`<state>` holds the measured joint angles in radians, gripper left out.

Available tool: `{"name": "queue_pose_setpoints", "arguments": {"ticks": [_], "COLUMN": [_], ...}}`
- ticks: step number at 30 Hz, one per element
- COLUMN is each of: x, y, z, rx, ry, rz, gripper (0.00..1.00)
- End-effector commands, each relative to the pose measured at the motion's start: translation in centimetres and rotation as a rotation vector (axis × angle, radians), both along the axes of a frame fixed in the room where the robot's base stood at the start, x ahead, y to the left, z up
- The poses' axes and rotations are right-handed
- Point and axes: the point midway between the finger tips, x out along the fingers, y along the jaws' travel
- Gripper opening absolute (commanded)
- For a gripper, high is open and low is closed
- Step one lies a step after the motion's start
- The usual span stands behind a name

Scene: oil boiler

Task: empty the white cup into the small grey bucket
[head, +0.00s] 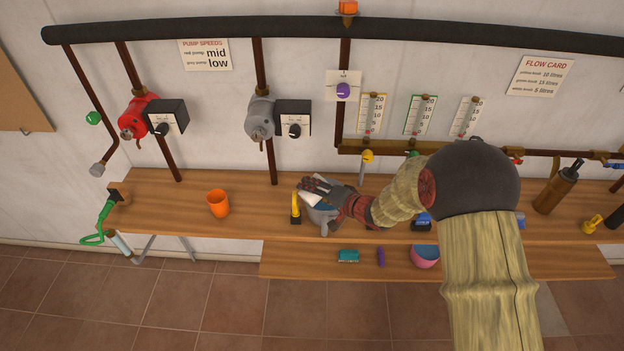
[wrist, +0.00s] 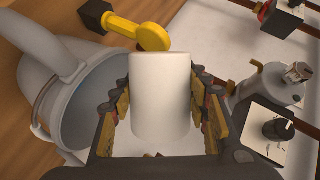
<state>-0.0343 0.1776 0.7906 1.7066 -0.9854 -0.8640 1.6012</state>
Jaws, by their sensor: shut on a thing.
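The white cup (wrist: 161,95) is between the fingers of my gripper (wrist: 160,112) in the wrist view, and the gripper is shut on it. In the head view the gripper (head: 322,188) is above the bench, with the white cup (head: 313,197) mostly hidden by the fingers. The small grey bucket (head: 322,222) stands on the bench just below the gripper, partly covered by it. In the wrist view the bucket (wrist: 40,85) is to the left of the cup, its handle raised. The cup's contents cannot be seen.
A yellow-handled thing (head: 296,206) stands beside the bucket on the left. An orange cup (head: 218,203) is farther left on the wooden bench (head: 170,215). A grey pump (head: 261,119) and a red pump (head: 137,119) are on the wall pipes.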

Motion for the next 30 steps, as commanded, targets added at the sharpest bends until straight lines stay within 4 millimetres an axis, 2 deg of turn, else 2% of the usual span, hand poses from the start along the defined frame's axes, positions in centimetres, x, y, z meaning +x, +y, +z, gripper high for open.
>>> {"name": "queue_pose_setpoints", "arguments": {"ticks": [17,30], "x": [0.19,0.35], "y": [0.25,0.27], "z": [-0.26,0.31], "rx": [-0.11,-0.194], "ry": [-0.095,-0.163], "rz": [-0.042,-0.075], "gripper": [0.0,0.0]}}
